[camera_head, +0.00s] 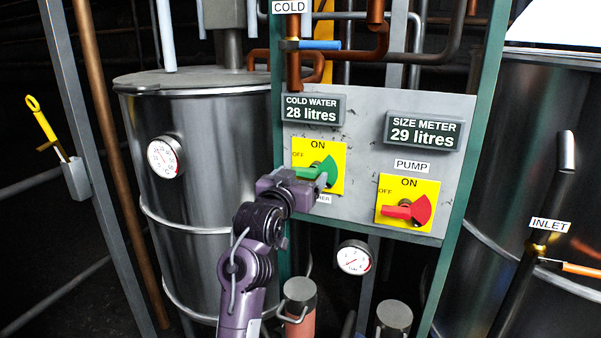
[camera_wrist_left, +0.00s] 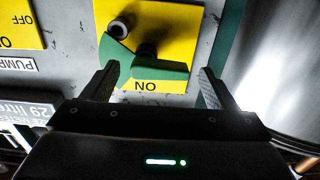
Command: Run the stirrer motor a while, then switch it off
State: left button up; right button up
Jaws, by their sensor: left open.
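The stirrer switch (camera_head: 328,167) is a green rotary handle on a yellow plate marked ON at the top and OFF at the left. Its handle points left, toward the OFF side. The label under it is partly hidden by my left gripper (camera_head: 298,180), which is right in front of the switch. In the left wrist view my left gripper (camera_wrist_left: 160,72) is open, with its fingers apart at the two sides of the green handle (camera_wrist_left: 172,71). Nothing is held between them. A steel tank (camera_head: 215,150) with a motor-like unit (camera_head: 230,45) on top stands behind. My right gripper is out of view.
A red pump switch (camera_head: 420,208) on its own yellow plate, pointing to OFF, is close at the right. Displays read COLD WATER 28 litres (camera_head: 312,108) and SIZE METER 29 litres (camera_head: 424,131). Green posts (camera_head: 468,175) flank the panel. Pipes and a gauge (camera_head: 354,257) are below.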

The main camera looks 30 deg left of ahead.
pick_arm(q)
jog(key=shift+w, duration=0.2)
jog(key=shift+c, duration=0.3)
jog(key=c, duration=0.9)
jog(key=shift+c, duration=0.2)
